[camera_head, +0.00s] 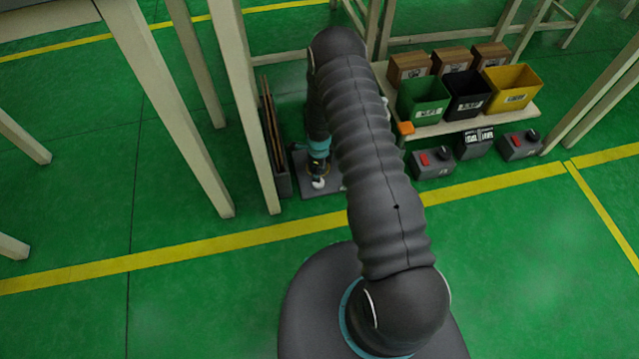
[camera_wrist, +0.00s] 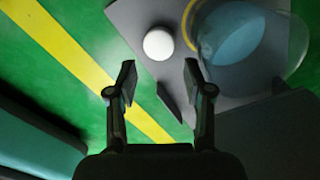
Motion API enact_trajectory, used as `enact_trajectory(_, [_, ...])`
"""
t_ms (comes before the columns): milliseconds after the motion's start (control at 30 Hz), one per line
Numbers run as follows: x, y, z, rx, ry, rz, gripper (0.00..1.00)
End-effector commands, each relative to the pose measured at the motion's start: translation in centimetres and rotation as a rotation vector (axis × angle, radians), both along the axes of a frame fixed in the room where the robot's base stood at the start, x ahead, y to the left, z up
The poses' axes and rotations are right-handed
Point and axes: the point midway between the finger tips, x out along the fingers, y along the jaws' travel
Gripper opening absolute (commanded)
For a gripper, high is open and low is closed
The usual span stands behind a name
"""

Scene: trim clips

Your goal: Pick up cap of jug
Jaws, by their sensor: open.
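The jug's cap looks to be the round white piece (camera_wrist: 158,44) in the wrist view, lying on a grey mat or board (camera_wrist: 133,16). In the head view the white piece (camera_head: 318,183) shows small at the front of the grey board (camera_head: 325,190), below my gripper. My arm hides part of the board, and the jug is hard to make out there.
A pale table leg (camera_head: 250,120) and a dark rack with brown boards (camera_head: 270,120) stand close left of the grey board. To the right, a low shelf (camera_head: 455,125) carries green, black and yellow bins. Grey boxes with red switches (camera_head: 432,163) stand before it. Green floor in front is clear.

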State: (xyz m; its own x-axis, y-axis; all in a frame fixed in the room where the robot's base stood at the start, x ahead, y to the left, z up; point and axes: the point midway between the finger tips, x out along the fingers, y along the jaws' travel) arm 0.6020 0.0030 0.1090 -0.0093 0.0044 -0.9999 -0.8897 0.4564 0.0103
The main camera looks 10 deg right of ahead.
Motion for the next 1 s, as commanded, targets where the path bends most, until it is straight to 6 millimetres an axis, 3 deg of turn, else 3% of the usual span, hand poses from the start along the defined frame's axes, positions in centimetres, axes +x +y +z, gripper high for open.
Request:
enact_trajectory(267, [0.0,0.0,-1.9,0.000,0.000,0.001,0.51])
enact_trajectory(633, [-0.1,0.1,-6.3,0.000,0.000,0.001,0.51])
enact_trajectory(967, [-0.1,0.1,-6.8,0.000,0.000,0.001,0.51])
enact_trajectory(1000, [-0.1,0.1,-6.8,0.000,0.000,0.001,0.41])
